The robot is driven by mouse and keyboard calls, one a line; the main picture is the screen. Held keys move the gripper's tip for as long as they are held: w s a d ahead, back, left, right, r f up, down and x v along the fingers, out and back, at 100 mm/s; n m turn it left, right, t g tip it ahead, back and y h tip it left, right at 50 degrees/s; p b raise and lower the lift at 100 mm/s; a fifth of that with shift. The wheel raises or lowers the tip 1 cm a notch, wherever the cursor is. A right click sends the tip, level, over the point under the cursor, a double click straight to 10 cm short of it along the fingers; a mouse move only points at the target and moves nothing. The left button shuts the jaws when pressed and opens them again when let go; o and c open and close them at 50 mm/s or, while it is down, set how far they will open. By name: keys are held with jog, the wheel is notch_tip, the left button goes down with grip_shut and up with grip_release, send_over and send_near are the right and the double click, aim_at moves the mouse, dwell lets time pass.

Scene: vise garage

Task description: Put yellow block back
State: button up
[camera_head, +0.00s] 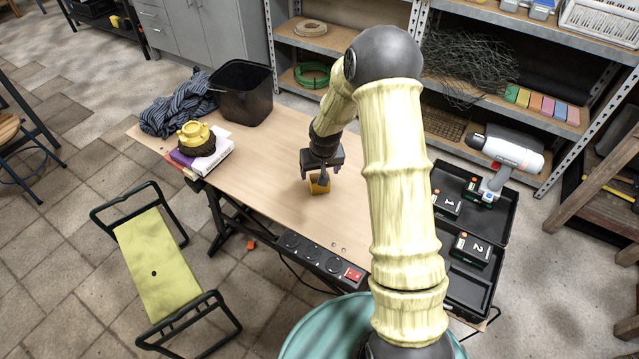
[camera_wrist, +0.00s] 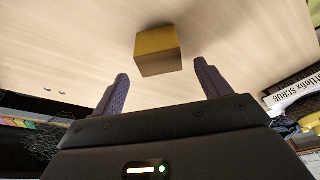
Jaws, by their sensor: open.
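The yellow block (camera_head: 319,187) sits on the wooden workbench (camera_head: 270,160), below my gripper (camera_head: 320,173). In the wrist view the yellow block (camera_wrist: 157,50) lies just beyond and between the two purple fingertips of my gripper (camera_wrist: 162,73). The gripper is open and empty, with bench surface showing between the fingers and no clear contact with the block. In the head view the fingers partly cover the block's top.
A row of several coloured blocks (camera_head: 541,104) stands on the metal shelf at the back right. A black bin (camera_head: 242,92), blue cloth and books (camera_head: 205,155) are at the bench's left end. Black trays with batteries and a drill (camera_head: 507,150) are at right.

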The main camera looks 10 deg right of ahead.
jog(key=x, duration=0.5)
jog(key=shift+s+f, duration=0.25)
jog(key=shift+s, duration=0.1)
jog(key=shift+a, duration=0.1)
jog(key=c, duration=1.2)
jog(key=shift+o, duration=0.2)
jog(key=shift+r, duration=0.1)
notch_tip(320, 180, up, 10)
jog(key=shift+f+p, duration=0.1)
jog(key=shift+p, duration=0.2)
